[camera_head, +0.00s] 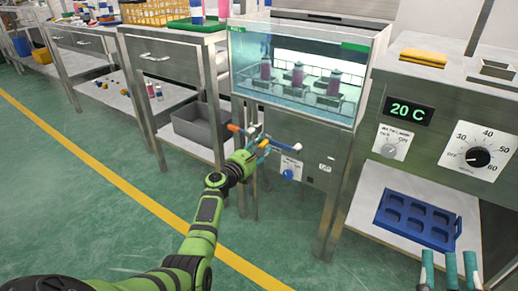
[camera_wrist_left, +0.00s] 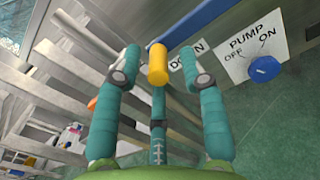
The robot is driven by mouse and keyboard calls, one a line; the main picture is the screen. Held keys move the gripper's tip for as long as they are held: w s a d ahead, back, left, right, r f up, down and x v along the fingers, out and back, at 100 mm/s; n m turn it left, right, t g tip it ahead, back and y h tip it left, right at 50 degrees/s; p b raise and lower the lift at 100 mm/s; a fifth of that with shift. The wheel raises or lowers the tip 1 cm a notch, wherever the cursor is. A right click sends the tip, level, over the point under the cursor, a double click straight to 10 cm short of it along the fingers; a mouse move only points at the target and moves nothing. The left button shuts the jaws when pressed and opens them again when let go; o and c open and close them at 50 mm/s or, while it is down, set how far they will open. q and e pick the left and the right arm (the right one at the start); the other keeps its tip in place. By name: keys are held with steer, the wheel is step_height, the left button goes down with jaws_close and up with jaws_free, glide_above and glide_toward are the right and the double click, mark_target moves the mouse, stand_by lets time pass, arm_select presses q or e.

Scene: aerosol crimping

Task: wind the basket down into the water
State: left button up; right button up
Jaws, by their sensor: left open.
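The glass-fronted tank (camera_head: 290,108) holds blue-green water in its lower part. A wire basket (camera_head: 322,101) inside it carries upright pink cans (camera_head: 298,74); I cannot tell how much of the basket is under water. A crank with a blue arm (camera_wrist_left: 200,22) and a yellow handle (camera_wrist_left: 157,66) is on the front below the tank, beside a "DOWN" label (camera_wrist_left: 188,64). My left gripper (camera_head: 262,140) is open, its fingers on either side of the yellow handle; contact is not clear. My right gripper (camera_head: 450,262) is at the bottom right, fingers apart and empty.
A blue pump knob (camera_head: 287,174) sits just below the crank. On the right are a 20 C display (camera_head: 409,111), a heater dial (camera_head: 478,157) and a blue tray (camera_head: 415,219) on a low shelf. A grey bin (camera_head: 200,128) stands left of the tank. The green floor in front is clear.

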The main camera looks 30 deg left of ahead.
arm_select(q)
steer(key=s, duration=1.2)
steer(key=shift+a, duration=0.2)
